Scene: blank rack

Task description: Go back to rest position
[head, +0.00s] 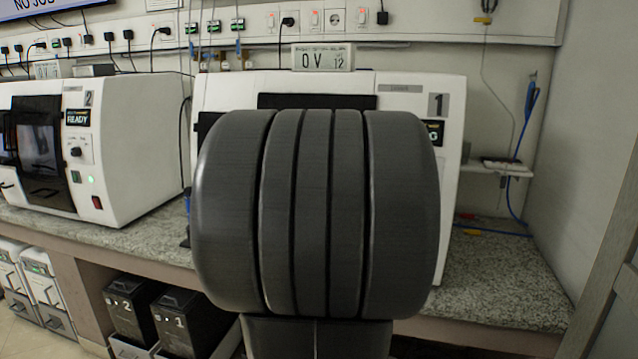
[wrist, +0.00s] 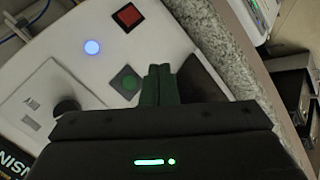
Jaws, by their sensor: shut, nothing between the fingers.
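My gripper (wrist: 160,72) shows in the wrist view with its two dark green fingers together and nothing between them. The fingers point at the white front panel (wrist: 75,50) of a machine, just below a green square button (wrist: 127,84). I cannot tell whether they touch the panel. In the head view my own dark arm fills the middle and hides the gripper. Behind it stands the white machine marked 1 (head: 450,150), its front mostly hidden.
The wrist view also shows a red button (wrist: 128,17), a lit blue lamp (wrist: 92,47) and a black knob (wrist: 66,108). In the head view, the machine marked 2 (head: 140,130) stands left on the speckled counter (head: 500,285). Black bins (head: 185,315) sit below. The counter's right end is mostly clear.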

